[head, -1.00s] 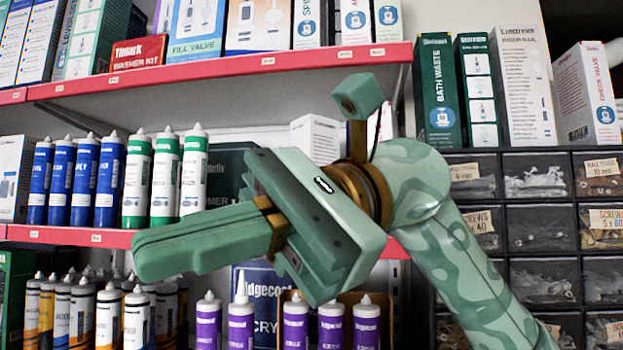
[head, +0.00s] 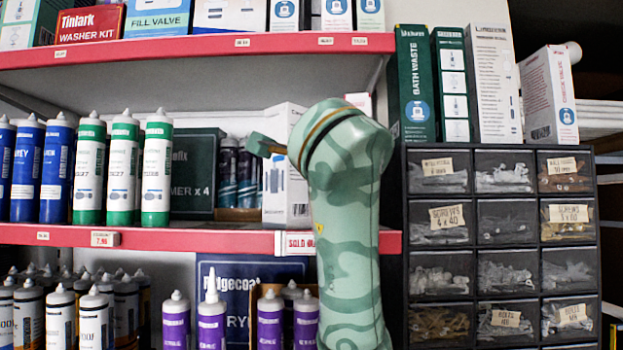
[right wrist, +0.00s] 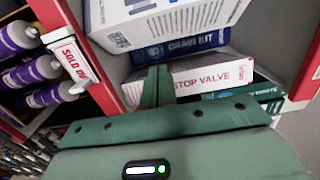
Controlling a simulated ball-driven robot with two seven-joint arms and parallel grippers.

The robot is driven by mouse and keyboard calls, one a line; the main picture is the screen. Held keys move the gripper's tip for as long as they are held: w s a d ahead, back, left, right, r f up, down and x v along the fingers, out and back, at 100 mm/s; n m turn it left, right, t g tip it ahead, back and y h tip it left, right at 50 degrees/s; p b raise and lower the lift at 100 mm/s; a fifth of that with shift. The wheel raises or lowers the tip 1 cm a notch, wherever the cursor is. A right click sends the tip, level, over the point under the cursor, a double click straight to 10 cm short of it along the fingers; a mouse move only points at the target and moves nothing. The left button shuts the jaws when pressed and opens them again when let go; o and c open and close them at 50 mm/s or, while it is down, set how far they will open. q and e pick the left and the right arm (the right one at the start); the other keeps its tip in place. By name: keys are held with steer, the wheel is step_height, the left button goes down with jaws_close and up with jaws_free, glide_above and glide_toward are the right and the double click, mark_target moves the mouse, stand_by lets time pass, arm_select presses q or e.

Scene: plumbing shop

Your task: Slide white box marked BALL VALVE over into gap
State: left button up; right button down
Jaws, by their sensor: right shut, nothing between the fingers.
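A white box (head: 282,170) stands upright near the right end of the middle shelf in the head view, partly behind my right arm. A large white box (right wrist: 165,18) with small print shows at the top of the right wrist view. I cannot read BALL VALVE on either. My right gripper (right wrist: 157,86) is shut and empty, its fingers pointing at a white box marked STOP VALVE (right wrist: 205,78); contact is unclear. My left gripper is not in view.
A SOLD OUT tag (head: 297,243) hangs on the red shelf edge. A blue box (right wrist: 180,46) and a green box (right wrist: 262,98) flank the STOP VALVE box. Green-and-white tubes (head: 122,170) stand left; a drawer cabinet (head: 500,245) stands right. Purple tubes (right wrist: 28,72) are below the shelf.

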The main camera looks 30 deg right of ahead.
mark_target(290, 169)
steer(key=p+x, duration=0.4)
steer(key=x, duration=0.4)
steer(key=shift+w+d, duration=0.2)
steer(key=shift+d, duration=0.15)
steer(key=shift+w+d, duration=0.3)
steer(key=shift+w, duration=0.2)
steer(key=shift+w+a, duration=0.2)
steer(key=shift+a, duration=1.15)
steer(key=shift+f, duration=0.1)
